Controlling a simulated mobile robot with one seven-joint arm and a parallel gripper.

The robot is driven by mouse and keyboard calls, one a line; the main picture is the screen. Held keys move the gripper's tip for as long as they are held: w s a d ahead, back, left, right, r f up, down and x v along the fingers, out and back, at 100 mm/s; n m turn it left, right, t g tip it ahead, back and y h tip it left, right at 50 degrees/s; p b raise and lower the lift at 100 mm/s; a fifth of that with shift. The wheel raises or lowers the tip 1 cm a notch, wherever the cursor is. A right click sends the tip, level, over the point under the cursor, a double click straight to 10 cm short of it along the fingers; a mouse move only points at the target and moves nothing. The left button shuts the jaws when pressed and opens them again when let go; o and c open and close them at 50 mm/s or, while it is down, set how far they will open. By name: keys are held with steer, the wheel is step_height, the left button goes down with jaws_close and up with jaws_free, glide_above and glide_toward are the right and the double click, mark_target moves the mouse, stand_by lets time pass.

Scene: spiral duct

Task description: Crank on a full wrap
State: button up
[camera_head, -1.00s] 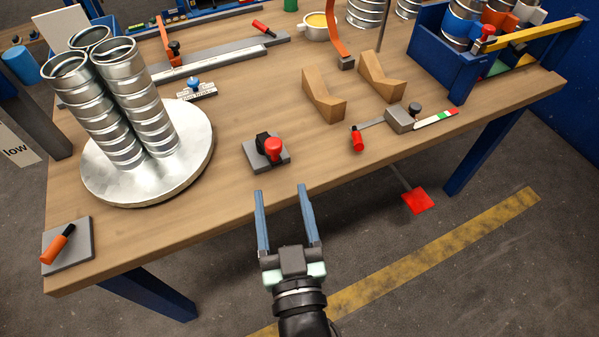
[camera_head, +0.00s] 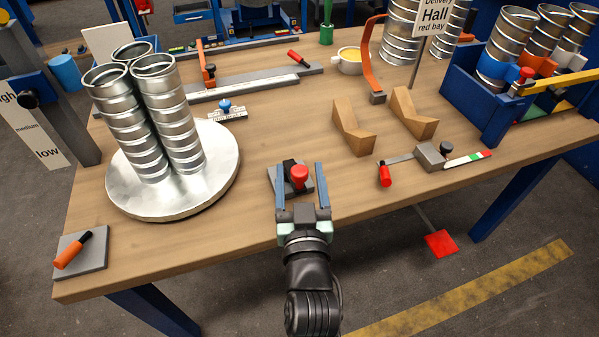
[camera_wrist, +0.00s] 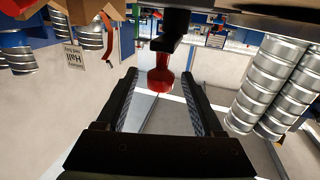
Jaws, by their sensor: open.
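The crank (camera_head: 298,177) is a red knob on a black arm over a grey base plate near the table's front edge. My gripper (camera_head: 299,167) is open, its blue fingers on either side of the red knob in the head view. In the wrist view, which looks upside down, the red knob (camera_wrist: 159,76) sits between the tips of my open gripper (camera_wrist: 160,73), with a gap to each finger. I cannot tell whether either finger touches it. Spiral ducts (camera_head: 143,118) stand on a round metal turntable (camera_head: 222,177) to the left.
An orange-handled tool on a grey plate (camera_head: 95,255) lies at the front left corner. Two wooden V-blocks (camera_head: 355,136) and a red-handled tool (camera_head: 385,176) lie to the right. A blue crate (camera_head: 500,125) of ducts stands far right.

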steer(key=shift+w, duration=0.5)
jaws_close()
stand_by(1.2)
